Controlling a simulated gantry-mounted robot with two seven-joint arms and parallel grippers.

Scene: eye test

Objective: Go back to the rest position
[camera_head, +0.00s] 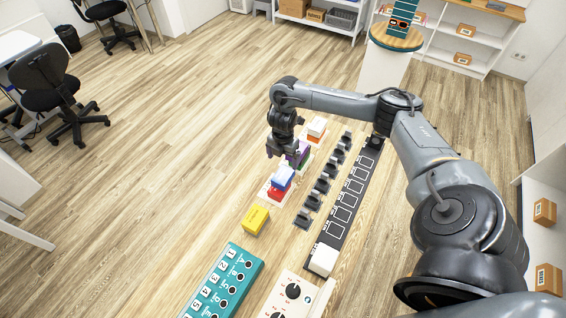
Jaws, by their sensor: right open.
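My right arm comes in from the right edge. My right gripper (283,157) is open and points down, just left of and above a stack with purple and green blocks (302,155). It partly hides that stack. I see nothing held between its fingers, and I cannot tell whether it touches the stack. My left gripper is not in view.
Near the gripper are red and blue blocks (281,180), orange and white blocks (316,128) and a yellow block (256,220). Black holders (313,202) line a dark marked strip (350,190). A white cube (323,260) and teal panel (225,285) lie nearer.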

